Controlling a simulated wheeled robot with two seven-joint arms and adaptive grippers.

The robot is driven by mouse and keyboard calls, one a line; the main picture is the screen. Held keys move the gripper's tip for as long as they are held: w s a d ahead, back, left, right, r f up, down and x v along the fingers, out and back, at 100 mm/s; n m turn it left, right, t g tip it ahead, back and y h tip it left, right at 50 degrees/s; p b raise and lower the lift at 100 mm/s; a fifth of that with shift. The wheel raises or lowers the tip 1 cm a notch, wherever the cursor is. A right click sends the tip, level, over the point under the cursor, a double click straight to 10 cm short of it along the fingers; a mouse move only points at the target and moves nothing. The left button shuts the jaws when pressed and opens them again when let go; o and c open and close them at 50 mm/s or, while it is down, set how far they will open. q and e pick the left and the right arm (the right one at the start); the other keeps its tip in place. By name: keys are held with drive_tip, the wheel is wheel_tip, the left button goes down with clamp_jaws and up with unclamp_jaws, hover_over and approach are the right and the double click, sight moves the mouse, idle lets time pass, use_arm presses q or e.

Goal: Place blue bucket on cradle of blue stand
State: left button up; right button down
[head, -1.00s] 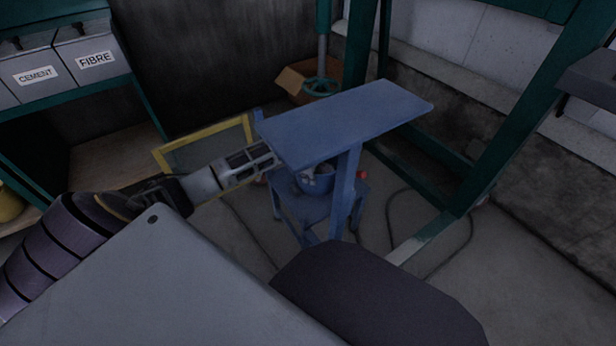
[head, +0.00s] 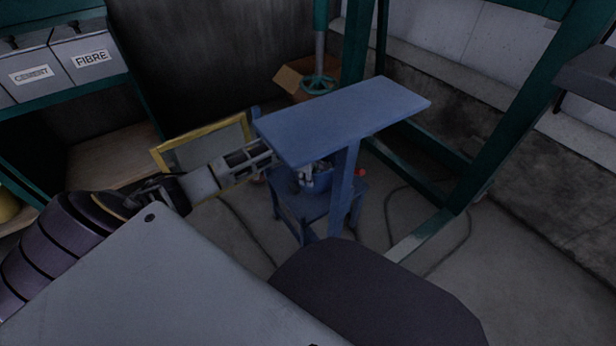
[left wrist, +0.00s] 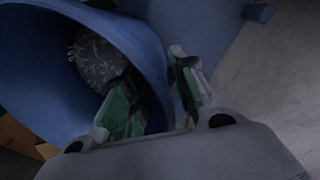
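The blue bucket (head: 319,181) sits low on the blue stand (head: 340,110), under its raised top plate, which hides part of it. In the left wrist view the bucket (left wrist: 35,70) fills the left side, with speckled grey material inside. My left gripper (head: 298,172) reaches in from the left, partly under the top plate. In the left wrist view its green-padded fingers (left wrist: 155,92) stand apart, with the bucket's rim between them. One finger is on the inner side and the other on the outer side; firm contact cannot be seen. The cradle cannot be made out. My right gripper is not in view.
A yellow frame (head: 200,143) stands behind my left arm. A green metal frame (head: 500,110) rises at the right. Shelves with cement and fibre bins (head: 85,58) are at the left. A cardboard box (head: 292,82) lies behind the stand, and cables cross the floor.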

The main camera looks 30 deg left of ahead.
use_arm(q)
drive_tip(key=shift+r, duration=0.1)
